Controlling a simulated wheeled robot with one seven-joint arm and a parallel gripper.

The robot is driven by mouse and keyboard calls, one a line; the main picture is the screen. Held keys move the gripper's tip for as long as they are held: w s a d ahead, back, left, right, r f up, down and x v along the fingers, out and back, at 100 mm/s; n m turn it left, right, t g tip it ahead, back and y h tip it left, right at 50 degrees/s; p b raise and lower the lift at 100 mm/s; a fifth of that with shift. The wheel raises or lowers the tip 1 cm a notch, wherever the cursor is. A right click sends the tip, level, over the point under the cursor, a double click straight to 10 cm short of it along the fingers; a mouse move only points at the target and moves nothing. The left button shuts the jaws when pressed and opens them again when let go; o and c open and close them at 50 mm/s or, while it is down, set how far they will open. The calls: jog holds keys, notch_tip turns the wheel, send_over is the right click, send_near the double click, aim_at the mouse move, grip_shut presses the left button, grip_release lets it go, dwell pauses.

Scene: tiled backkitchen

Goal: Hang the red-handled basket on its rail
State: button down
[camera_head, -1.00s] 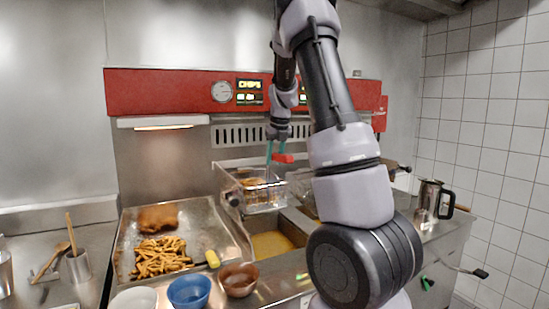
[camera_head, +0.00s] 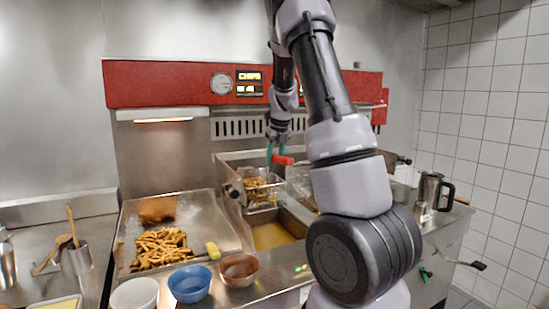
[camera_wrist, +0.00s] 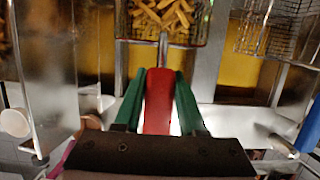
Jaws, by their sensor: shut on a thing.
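The basket (camera_head: 263,193) is a wire basket with fries in it, with a red handle (camera_head: 284,160). It is over the fryer, above or at the front left oil well (camera_head: 271,236); the exact height cannot be told. My gripper (camera_head: 277,155) is shut on the red handle, its green fingers on either side. The wrist view shows the handle (camera_wrist: 158,100) between the fingers and the basket's fries end (camera_wrist: 165,20) beyond. A slotted metal panel (camera_head: 238,128) is on the back wall behind the gripper. I cannot tell which part is the rail.
A second wire basket (camera_wrist: 275,35) is at the right in the wrist view. A tray (camera_head: 205,225) with fries and a brown piece lies left of the fryer. Bowls stand in front, including a blue bowl (camera_head: 190,284). A metal jug (camera_head: 429,191) stands at the right.

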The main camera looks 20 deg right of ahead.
jog(key=shift+f, duration=0.1)
jog(key=shift+f, duration=0.55)
jog(key=shift+c, duration=2)
grip_release()
jog(key=v, duration=1.1)
jog(key=shift+a, duration=0.1)
